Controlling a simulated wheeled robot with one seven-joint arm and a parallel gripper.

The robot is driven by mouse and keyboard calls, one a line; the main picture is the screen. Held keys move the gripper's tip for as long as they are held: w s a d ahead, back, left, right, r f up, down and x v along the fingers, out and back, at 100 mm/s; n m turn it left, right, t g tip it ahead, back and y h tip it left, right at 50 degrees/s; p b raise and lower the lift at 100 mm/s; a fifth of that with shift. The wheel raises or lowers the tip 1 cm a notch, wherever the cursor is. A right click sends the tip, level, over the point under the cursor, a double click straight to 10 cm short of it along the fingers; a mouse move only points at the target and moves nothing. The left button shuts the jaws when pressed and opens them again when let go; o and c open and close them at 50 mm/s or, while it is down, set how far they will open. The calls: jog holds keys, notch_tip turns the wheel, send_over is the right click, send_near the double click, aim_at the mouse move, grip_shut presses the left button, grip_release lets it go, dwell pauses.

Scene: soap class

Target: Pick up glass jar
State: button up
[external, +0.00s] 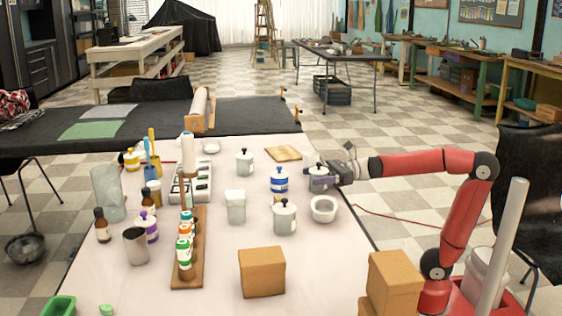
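My gripper (322,183) is at the right part of the white table, at the end of the red arm that reaches in from the right. It is at a lidded grey glass jar (317,171), overlapping it in the picture. The gripper hides part of this jar, and I cannot tell whether the fingers touch it or are closed.
A white mortar (323,209) stands just in front of my gripper, and a blue-and-white jar (279,181) to its left. A wooden board (284,153) lies behind.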

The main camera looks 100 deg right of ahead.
jog(key=c, duration=0.7)
jog(key=shift+r, duration=0.1)
jog(key=shift+c, duration=0.2)
